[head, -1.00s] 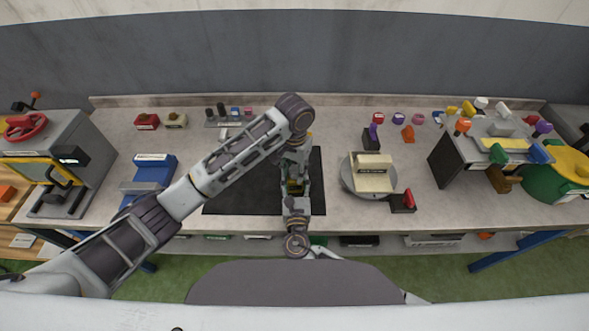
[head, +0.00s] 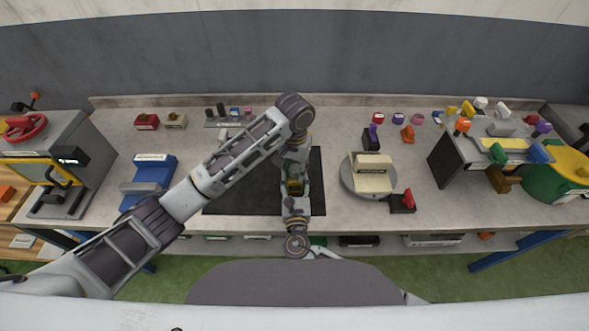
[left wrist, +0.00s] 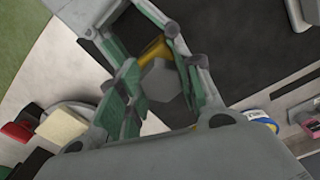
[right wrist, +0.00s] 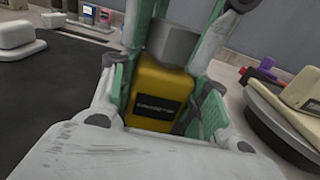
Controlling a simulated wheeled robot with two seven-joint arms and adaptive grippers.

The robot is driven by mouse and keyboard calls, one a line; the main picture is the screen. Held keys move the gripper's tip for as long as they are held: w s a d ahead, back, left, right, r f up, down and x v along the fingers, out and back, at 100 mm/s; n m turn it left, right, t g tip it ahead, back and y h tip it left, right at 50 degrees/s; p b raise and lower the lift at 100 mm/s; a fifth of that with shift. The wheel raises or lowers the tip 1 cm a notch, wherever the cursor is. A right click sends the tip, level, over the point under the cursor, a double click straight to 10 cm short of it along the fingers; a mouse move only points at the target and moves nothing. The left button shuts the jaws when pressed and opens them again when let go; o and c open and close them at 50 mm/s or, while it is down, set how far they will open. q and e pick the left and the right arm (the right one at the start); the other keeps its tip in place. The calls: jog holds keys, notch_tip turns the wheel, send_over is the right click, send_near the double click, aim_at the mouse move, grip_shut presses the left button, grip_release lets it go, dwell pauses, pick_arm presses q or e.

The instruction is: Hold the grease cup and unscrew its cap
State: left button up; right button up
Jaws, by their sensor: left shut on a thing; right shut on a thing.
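The grease cup has a yellow body with a dark label (right wrist: 158,98) and a grey hexagonal cap (right wrist: 172,42). My right gripper (right wrist: 160,90) is shut on the yellow body, one finger on each side. My left gripper (left wrist: 160,76) comes from above, its fingers around the grey cap (left wrist: 161,80); part of the yellow body (left wrist: 155,50) shows beyond it. In the head view the yellow body (head: 295,187) shows between my left gripper (head: 297,168) and my right gripper (head: 296,201), above the black mat (head: 245,196). The cap is hidden there by my left gripper.
A blue device (head: 149,181) stands left of the mat. A round grey turntable (head: 347,181) with a cream block (head: 372,174) stands to the right. Small coloured parts line the back. The mat's left part is clear.

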aim_at(295, 170)
pick_arm(q)
jog(key=shift+r, duration=1.5)
dwell(0.8)
jog(key=shift+r, duration=2.3)
pick_arm(e)
jog(key=o, duration=1.5)
jog(key=shift+o, duration=0.2)
jog(key=shift+s, duration=0.1)
